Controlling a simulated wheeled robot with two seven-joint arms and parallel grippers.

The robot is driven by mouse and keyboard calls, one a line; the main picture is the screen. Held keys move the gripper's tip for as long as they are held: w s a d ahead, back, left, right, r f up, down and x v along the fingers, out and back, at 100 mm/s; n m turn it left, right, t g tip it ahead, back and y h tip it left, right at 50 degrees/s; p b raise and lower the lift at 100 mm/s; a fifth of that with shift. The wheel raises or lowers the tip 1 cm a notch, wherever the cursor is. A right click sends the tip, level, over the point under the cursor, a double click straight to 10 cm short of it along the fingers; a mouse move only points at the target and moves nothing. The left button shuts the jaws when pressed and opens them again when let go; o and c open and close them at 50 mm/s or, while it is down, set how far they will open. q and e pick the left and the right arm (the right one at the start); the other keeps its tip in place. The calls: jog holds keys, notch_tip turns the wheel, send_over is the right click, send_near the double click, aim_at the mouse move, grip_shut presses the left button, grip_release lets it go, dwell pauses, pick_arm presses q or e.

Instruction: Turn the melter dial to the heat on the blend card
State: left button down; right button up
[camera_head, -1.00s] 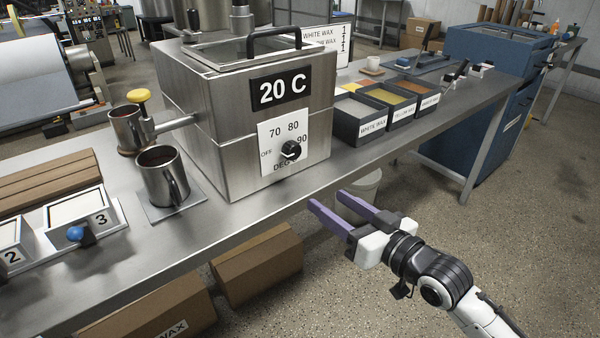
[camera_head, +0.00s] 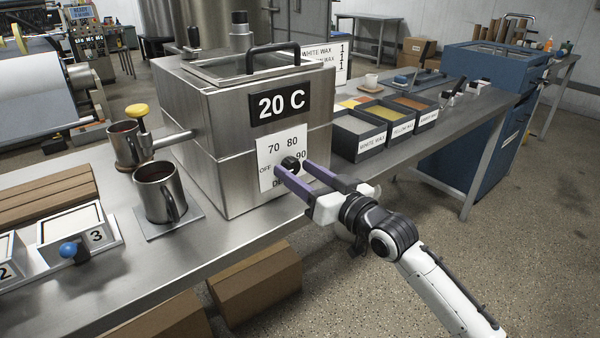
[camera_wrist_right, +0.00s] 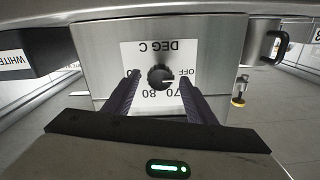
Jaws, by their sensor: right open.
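The melter (camera_head: 225,160) is a steel box on the bench, with a "20 C" display (camera_head: 279,105) on its front. Below the display is a white dial plate (camera_head: 268,150) marked OFF, 70, 80, 90 and DEG C. The black round dial (camera_head: 291,163) sits on that plate and also shows in the right wrist view (camera_wrist_right: 159,77). My right gripper (camera_head: 303,172) is open in front of the dial; in the wrist view its purple fingers (camera_wrist_right: 158,95) lie on either side of the dial, apart from it. The blend card (camera_head: 325,60) stands behind the melter, partly hidden. My left gripper is out of view.
Two metal cups (camera_head: 160,192) stand left of the melter, with a yellow-knobbed valve (camera_head: 138,111) above one. Wax bins (camera_head: 358,138) stand to its right. Cardboard boxes (camera_head: 256,288) lie below the bench. The floor in front is clear.

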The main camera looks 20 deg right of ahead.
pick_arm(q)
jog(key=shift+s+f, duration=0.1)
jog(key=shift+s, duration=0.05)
pick_arm(e)
jog(key=c, duration=1)
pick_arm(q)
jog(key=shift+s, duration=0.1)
pick_arm(e)
jog(key=shift+c, duration=0.2)
